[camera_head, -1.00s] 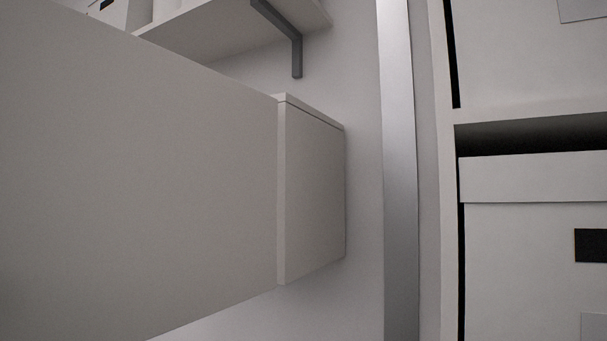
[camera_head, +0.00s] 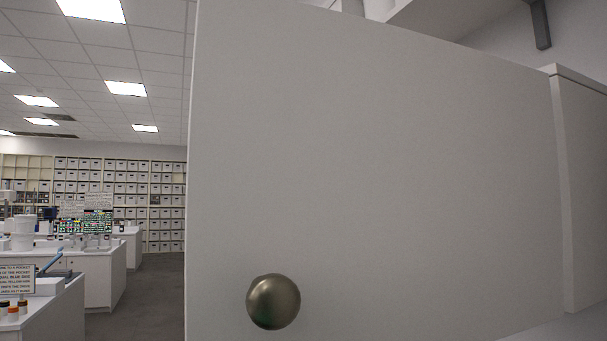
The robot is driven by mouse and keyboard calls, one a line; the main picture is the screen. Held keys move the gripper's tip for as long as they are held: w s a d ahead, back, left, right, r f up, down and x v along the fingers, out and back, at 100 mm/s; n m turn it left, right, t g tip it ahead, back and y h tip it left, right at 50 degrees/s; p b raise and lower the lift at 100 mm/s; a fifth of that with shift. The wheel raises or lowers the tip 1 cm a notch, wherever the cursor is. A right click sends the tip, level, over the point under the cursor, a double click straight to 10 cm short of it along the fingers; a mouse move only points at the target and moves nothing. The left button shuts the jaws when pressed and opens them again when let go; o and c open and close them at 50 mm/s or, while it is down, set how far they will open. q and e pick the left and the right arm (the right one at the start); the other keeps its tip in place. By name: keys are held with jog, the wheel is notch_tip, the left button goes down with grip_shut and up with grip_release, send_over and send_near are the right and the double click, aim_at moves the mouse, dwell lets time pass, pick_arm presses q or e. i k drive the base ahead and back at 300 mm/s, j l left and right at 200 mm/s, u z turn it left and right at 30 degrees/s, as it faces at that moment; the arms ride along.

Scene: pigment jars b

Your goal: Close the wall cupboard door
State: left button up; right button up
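The wall cupboard door (camera_head: 400,180) is a large plain grey-white panel that fills most of the head view. It stands open, swung out from the cupboard body (camera_head: 585,190) at the right edge. A round brass-coloured knob (camera_head: 273,302) sits low near the door's free left edge. The inside of the cupboard is hidden from this view. Neither of my grippers shows.
A shelf (camera_head: 455,15) on a dark bracket (camera_head: 540,24) is on the wall at upper right. Left of the door, the room opens onto grey floor (camera_head: 150,310), white benches (camera_head: 95,275) with jars, and far shelving (camera_head: 165,200) full of boxes.

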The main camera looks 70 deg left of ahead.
aim_at(350, 177)
jog(key=u, duration=1.55)
jog(key=k+l+u, duration=0.15)
jog(key=u, duration=0.15)
jog(key=l, duration=0.1)
